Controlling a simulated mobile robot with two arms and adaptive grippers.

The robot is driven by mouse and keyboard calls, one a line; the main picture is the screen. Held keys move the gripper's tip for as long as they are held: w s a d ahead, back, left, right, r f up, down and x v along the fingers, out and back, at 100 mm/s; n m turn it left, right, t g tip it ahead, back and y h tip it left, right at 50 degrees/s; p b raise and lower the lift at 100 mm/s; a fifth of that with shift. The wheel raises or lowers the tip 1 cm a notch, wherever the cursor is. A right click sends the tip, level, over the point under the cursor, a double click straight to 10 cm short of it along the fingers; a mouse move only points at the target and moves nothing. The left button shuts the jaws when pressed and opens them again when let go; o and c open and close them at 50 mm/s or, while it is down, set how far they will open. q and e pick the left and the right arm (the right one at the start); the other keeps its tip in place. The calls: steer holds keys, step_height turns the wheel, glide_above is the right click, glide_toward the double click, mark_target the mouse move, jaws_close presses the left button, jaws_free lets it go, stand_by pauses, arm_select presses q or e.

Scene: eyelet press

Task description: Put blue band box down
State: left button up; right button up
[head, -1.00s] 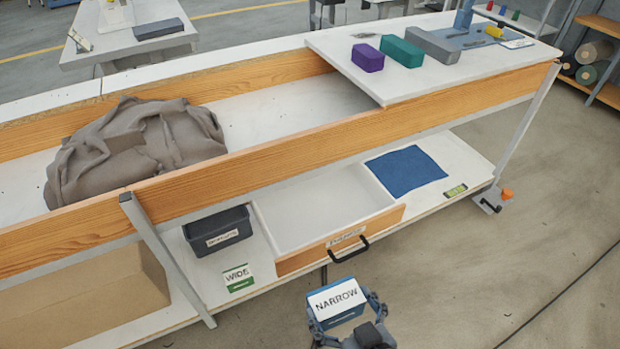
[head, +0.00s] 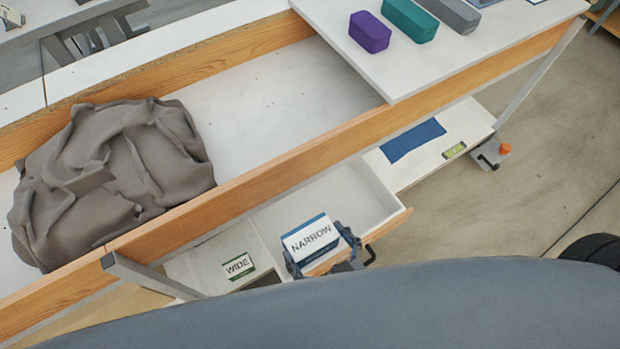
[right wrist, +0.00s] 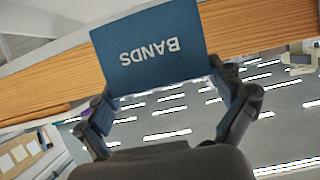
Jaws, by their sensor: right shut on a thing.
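The blue band box (head: 311,238) has a white top marked NARROW. My right gripper (head: 322,252) is shut on it, with a finger at each side. In the head view the box overlaps the front of the open drawer (head: 368,193); I cannot tell its height above it. In the right wrist view the box's blue face (right wrist: 150,42) reads BANDS upside down between the fingers (right wrist: 163,84). The drawer's visible inside is empty; the box hides part of its front. My left gripper is not in view.
A box or card marked WIDE (head: 238,266) lies on the lower shelf left of the drawer. A blue mat (head: 412,140) lies to the right. The bench's wooden rail (head: 300,178) runs above the shelf. A grey cloth heap (head: 110,170) fills the trough's left side.

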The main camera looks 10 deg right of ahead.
steer(key=w+d+f, duration=0.2)
steer(key=w+f, duration=0.4)
steer(key=w+d+f+b, duration=0.1)
steer(key=w+d+f, duration=0.2)
steer(key=w+f, duration=0.3)
steer(key=shift+d+f, duration=0.35)
steer(key=shift+w, duration=0.1)
steer(key=shift+f+b, duration=0.4)
steer(key=shift+f, duration=0.25)
steer(key=o, duration=0.9)
